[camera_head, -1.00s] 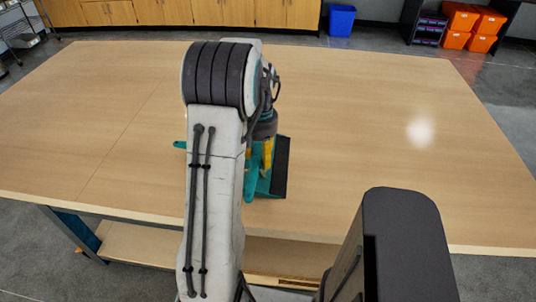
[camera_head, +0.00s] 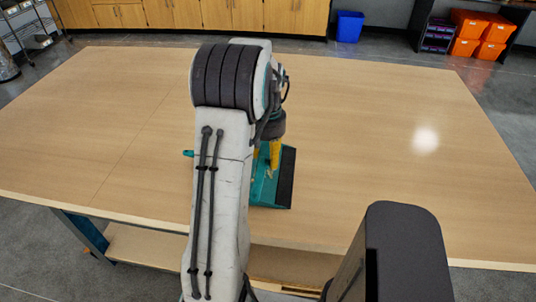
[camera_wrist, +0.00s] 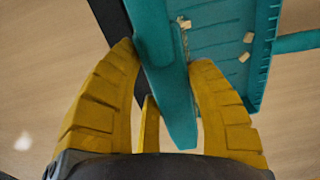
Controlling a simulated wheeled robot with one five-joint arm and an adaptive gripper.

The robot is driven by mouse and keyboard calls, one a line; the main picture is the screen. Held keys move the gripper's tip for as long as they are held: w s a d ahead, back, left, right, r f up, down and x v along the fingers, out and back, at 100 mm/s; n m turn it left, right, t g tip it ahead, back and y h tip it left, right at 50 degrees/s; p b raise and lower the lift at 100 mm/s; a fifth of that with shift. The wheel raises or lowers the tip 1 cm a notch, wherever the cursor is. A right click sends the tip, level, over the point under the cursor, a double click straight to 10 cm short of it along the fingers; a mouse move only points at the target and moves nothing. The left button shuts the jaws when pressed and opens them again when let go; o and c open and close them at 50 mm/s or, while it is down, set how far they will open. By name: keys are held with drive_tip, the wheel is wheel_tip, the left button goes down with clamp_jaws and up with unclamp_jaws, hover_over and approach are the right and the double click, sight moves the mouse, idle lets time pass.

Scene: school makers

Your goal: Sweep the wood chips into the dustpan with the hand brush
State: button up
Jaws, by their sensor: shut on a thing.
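The teal dustpan (camera_head: 264,194) lies on the table, partly hidden behind my arm, with its black lip (camera_head: 287,175) to the right and its handle (camera_head: 188,153) to the left. In the wrist view the dustpan (camera_wrist: 222,70) holds a few pale wood chips (camera_wrist: 244,57). My gripper (camera_wrist: 168,70), with yellow fingers, is shut on the teal hand brush (camera_wrist: 160,50), which is over the pan beside the chips. My gripper (camera_head: 273,155) also shows above the pan in the head view, where the brush is mostly hidden. Whether the bristles touch the pan cannot be told.
The wooden table (camera_head: 390,150) is clear on the right and at the back, with no loose chips visible there. A blue bin (camera_head: 349,26) and orange crates (camera_head: 480,35) stand on the floor beyond it.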

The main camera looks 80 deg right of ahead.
drive_tip(key=shift+r, duration=0.1)
idle(0.5)
drive_tip(key=shift+r+p, duration=2)
drive_tip(key=shift+r, duration=0.45)
